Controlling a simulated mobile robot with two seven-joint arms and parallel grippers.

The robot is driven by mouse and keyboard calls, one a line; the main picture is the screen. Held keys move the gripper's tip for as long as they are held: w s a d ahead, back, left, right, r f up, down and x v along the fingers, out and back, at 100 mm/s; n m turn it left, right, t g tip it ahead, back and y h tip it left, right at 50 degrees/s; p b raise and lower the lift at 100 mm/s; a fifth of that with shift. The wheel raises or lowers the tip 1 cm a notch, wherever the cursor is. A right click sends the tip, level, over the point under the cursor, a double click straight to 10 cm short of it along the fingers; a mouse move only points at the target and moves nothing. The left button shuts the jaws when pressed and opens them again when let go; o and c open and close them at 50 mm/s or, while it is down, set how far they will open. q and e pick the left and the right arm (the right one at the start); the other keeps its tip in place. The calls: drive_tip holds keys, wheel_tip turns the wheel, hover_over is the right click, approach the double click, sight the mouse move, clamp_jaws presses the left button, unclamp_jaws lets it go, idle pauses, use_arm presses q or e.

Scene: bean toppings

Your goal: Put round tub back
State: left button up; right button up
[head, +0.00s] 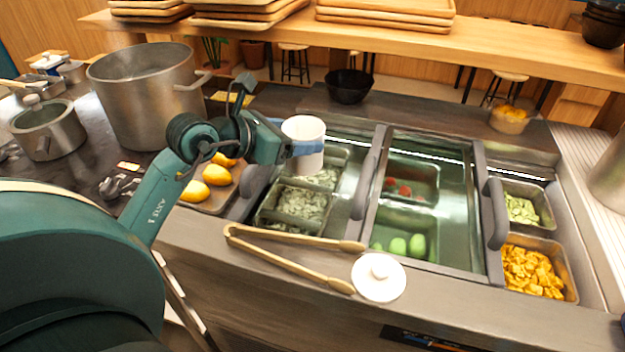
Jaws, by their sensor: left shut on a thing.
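A white round tub (304,136) is held upright in the head view, above the left topping bins. My left gripper (305,148) is shut on the round tub, its fingers across the tub's side. The tub's contents cannot be seen. A white round lid (379,277) with a knob lies on the counter's front ledge, apart from the tub. My right gripper is not in view.
Wooden tongs (290,256) lie on the front ledge beside the lid. Bins hold sliced toppings (301,203) and yellow cubes (533,271). A tall steel pot (147,98) stands left; a black bowl (349,86) and an orange-filled bowl (509,119) stand behind.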

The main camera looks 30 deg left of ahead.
sight(296, 172)
use_arm(q)
drive_tip(key=f, duration=0.4)
drive_tip(key=shift+s+a+f, duration=0.1)
drive_tip(key=shift+s+f, duration=0.1)
drive_tip(key=shift+f, duration=0.05)
wheel_tip(296, 172, down, 4)
drive_tip(key=shift+f, duration=0.1)
drive_tip(key=shift+w, duration=0.1)
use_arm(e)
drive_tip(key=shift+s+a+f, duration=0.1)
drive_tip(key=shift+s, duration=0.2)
use_arm(q)
drive_tip(key=o, duration=1.1)
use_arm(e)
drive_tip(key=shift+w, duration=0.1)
use_arm(q)
drive_tip(key=shift+b+v, duration=0.8)
drive_tip(key=shift+v, duration=5.25)
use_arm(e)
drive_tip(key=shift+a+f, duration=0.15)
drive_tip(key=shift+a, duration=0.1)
